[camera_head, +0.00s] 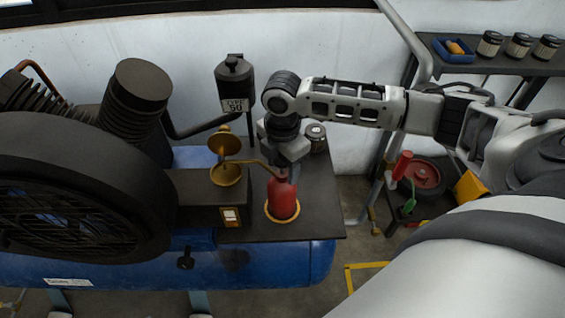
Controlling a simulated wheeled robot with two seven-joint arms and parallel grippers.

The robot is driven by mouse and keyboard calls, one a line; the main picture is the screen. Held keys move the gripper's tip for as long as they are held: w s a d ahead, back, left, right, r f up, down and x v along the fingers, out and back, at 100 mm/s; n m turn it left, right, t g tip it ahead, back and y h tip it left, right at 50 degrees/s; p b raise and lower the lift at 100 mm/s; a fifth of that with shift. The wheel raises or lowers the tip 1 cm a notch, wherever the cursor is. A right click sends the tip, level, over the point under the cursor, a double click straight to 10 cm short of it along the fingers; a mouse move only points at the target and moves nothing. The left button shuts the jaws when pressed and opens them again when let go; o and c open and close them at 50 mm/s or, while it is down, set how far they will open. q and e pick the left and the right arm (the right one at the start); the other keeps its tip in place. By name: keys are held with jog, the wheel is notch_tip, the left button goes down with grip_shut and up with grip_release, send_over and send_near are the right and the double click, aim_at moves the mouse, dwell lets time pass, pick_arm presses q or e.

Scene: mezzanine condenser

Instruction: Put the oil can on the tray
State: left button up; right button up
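The red oil can (283,200) stands upright on the dark deck beside the compressor. A thin spout reaches from its top to the left, toward a brass cup. A round, gold-rimmed tray (270,216) shows around the can's foot, and the can appears to stand within its rim. My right gripper (287,172) points down right at the can's top. Its fingertips are small and partly hidden against the can, so I cannot tell whether they grip it. My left gripper is not in view.
The compressor (138,190) with its large dark fan guard fills the left. The brass cup (226,174) has its lid raised. A dark canister (317,137) stands behind my gripper. A shelf at the upper right holds a blue bin (441,54) and several jars. The deck's front right is clear.

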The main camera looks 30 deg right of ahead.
notch_tip(320, 180, up, 12)
jog(key=shift+r+p, duration=0.15)
jog(key=shift+p, duration=0.15)
dwell(0.3)
dwell(0.4)
